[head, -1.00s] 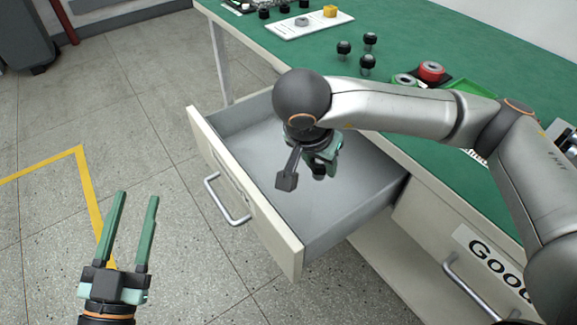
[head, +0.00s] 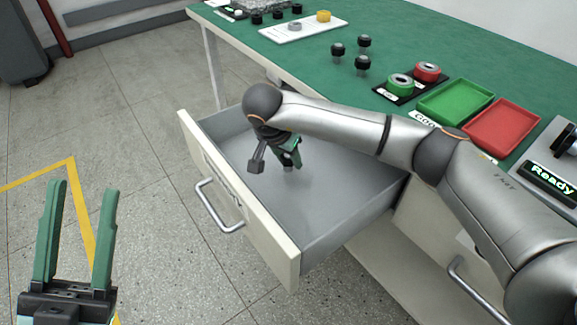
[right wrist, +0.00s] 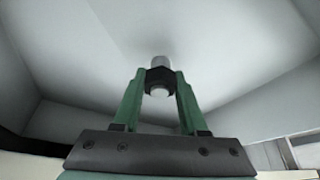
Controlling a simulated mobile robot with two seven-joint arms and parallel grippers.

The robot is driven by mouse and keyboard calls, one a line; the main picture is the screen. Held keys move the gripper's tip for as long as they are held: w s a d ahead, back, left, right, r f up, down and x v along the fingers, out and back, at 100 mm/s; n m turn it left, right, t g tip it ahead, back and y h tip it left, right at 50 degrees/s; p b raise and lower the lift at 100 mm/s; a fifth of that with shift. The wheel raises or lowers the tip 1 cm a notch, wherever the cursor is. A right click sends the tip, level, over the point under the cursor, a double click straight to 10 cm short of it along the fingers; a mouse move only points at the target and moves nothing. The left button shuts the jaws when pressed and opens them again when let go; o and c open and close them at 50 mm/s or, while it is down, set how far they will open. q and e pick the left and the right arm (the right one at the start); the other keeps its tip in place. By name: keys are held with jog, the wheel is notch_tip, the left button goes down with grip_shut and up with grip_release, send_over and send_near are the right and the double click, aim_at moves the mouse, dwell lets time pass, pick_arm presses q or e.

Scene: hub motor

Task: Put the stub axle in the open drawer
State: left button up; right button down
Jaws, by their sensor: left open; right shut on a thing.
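The open drawer (head: 320,205) sticks out from the bench, with a grey inside and a pale front. My right gripper (head: 290,158) is over the inside of the drawer, fingers pointing down. In the right wrist view it is shut on the stub axle (right wrist: 160,77), which has a dark hexagonal collar and pale metal ends. The axle is mostly hidden behind the fingers in the head view. Grey drawer walls surround it in the wrist view; I cannot tell whether it touches the floor. My left gripper (head: 80,235) is open and empty, left of the drawer above the floor.
On the green bench top (head: 440,50) stand several black-collared parts (head: 363,63), a white board (head: 303,27), red and green rings, a green tray (head: 455,101) and a red tray (head: 502,127). A display reading "Ready" (head: 553,185) is at right. The drawer floor looks bare.

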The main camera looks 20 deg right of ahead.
aim_at(286, 158)
pick_arm(q)
jog(key=shift+f, duration=0.4)
pick_arm(e)
jog(key=shift+f, duration=1.1)
jog(key=shift+f+b, duration=0.2)
jog(key=shift+b, duration=0.15)
jog(key=shift+c, duration=2.2)
grip_release()
pick_arm(q)
jog(key=shift+f, duration=0.1)
pick_arm(e)
jog(key=shift+s+a+r+p, duration=0.1)
jog(key=shift+r+p, duration=0.2)
jog(key=shift+r, duration=0.3)
jog(key=p+v, duration=0.1)
jog(key=v, duration=0.6)
jog(key=shift+r+p, duration=0.15)
jog(key=shift+p, duration=0.25)
pick_arm(q)
jog(key=shift+w+a+f+n+y+p, duration=0.1)
jog(key=shift+w+f+n+y, duration=0.15)
jog(key=shift+w+n+y, duration=0.35)
jog(key=shift+w+a+f+n+y+p, duration=0.15)
jog(key=shift+w+f+n+y, duration=0.25)
jog(key=shift+y, duration=0.35)
jog(key=shift+w+f+n+y+p, duration=0.1)
jog(key=shift+w+f+n+y, duration=0.05)
jog(key=shift+w+n+y, duration=0.45)
pick_arm(e)
jog(key=shift+v, duration=1.95)
